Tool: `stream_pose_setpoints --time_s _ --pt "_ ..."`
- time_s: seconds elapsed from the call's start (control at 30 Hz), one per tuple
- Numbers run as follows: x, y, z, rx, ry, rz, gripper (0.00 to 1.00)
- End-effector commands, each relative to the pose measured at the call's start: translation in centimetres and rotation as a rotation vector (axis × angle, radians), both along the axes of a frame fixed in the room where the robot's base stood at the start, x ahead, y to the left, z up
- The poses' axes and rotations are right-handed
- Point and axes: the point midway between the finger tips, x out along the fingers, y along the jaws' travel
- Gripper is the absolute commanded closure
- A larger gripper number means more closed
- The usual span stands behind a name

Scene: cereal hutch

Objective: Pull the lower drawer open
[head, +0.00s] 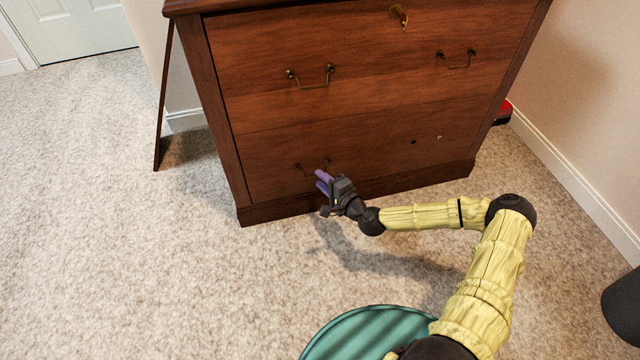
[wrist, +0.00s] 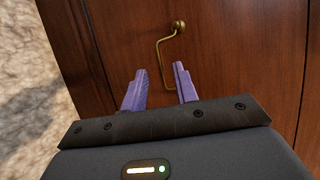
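The lower drawer (head: 370,140) is the bottom front of a dark red-brown wooden cabinet and looks shut. Its thin brass handle (head: 300,167) is on the left part of the front, partly hidden by my gripper (head: 322,180). In the wrist view, the handle (wrist: 159,50) bends down from a round knob and runs into the gap between the purple fingertips of my gripper (wrist: 160,72). The fingers are apart. The handle's lower part is near the right finger; I cannot tell whether they touch.
The upper drawer (head: 360,60) has two brass handles and a key (head: 399,16) in its lock. The lower front has small holes (head: 413,141) on the right. A teal round object (head: 350,330) is at the bottom. Carpet (head: 120,240) is clear at left and before the cabinet.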

Motion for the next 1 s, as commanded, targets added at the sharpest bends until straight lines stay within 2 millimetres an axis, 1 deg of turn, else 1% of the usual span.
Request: stream_pose_setpoints --time_s 0.03,0.17,0.43,0.47,0.5,0.6,1.0 --pt "0.48 0.41 -0.43 -0.001 -0.001 0.000 0.70" --pt "1.12 0.94 -0.36 0.000 0.000 0.001 0.70" --pt "1.19 1.11 -0.24 0.000 0.001 0.002 0.70" --pt "1.18 1.10 -0.24 0.000 0.001 0.002 0.74" --pt "1.18 1.09 -0.24 0.000 0.001 0.002 0.82" --pt "1.18 1.05 -0.25 0.000 0.001 0.002 1.00" --pt "0.90 0.83 -0.24 0.000 0.001 -0.001 1.00"
